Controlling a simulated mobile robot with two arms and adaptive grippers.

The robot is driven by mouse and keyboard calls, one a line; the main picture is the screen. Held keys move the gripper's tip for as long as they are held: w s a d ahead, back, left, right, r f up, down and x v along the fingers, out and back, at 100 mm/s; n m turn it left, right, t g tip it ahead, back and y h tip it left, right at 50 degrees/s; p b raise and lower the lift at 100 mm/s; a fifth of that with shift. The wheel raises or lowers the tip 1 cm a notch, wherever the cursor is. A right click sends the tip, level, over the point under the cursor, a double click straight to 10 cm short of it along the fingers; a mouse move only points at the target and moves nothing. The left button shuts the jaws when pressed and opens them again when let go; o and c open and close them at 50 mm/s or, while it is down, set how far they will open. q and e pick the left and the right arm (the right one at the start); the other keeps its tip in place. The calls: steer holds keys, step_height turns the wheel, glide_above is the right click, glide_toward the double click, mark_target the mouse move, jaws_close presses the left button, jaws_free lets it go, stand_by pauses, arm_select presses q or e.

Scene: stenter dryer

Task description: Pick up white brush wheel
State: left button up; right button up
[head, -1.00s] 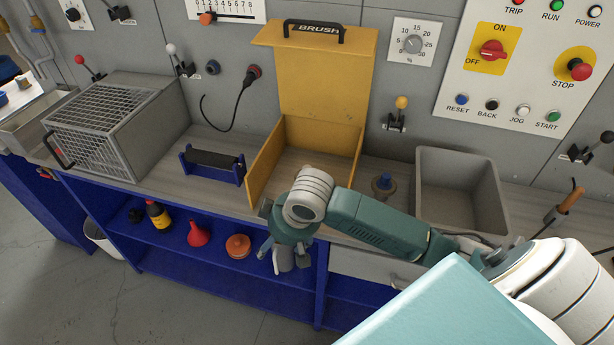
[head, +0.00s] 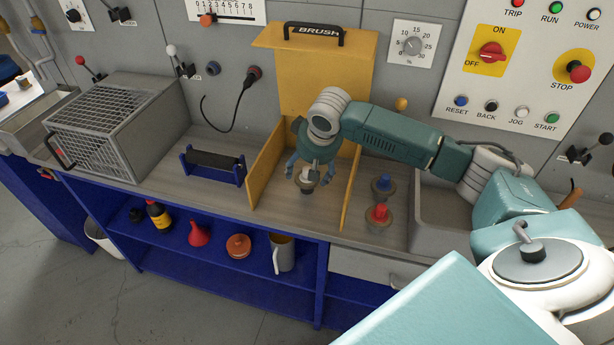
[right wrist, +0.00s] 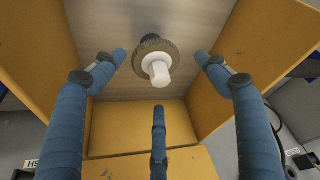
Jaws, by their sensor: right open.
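The white brush wheel (head: 306,180) stands inside the yellow box marked BRUSH (head: 263,165), on the worktop. It has a white hub and a brown bristle ring. In the right wrist view the white brush wheel (right wrist: 154,62) stands between the spread fingers, with its white hub toward the camera. My right gripper (head: 309,172) reaches down into the box over the wheel. Its blue fingers (right wrist: 158,75) are open and appear apart from the wheel. My left gripper is not in view.
A blue-hubbed brush wheel (head: 383,186) and a red-hubbed one (head: 379,214) stand just right of the box. The box side walls rise close on both sides of my right gripper. A grey bin (head: 425,232) is further right and a black roller stand (head: 212,163) is left.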

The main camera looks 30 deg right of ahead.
steer(key=shift+w+d+f+p, duration=0.15)
steer(key=shift+f+p, duration=0.25)
steer(key=shift+f, duration=0.25)
steer(key=p+x, duration=0.1)
steer(key=x, duration=0.2)
steer(key=shift+f, duration=0.3)
steer(key=shift+w+f, duration=0.1)
steer(key=shift+f, duration=0.25)
steer(key=shift+r, duration=0.1)
steer(key=c, duration=1.4)
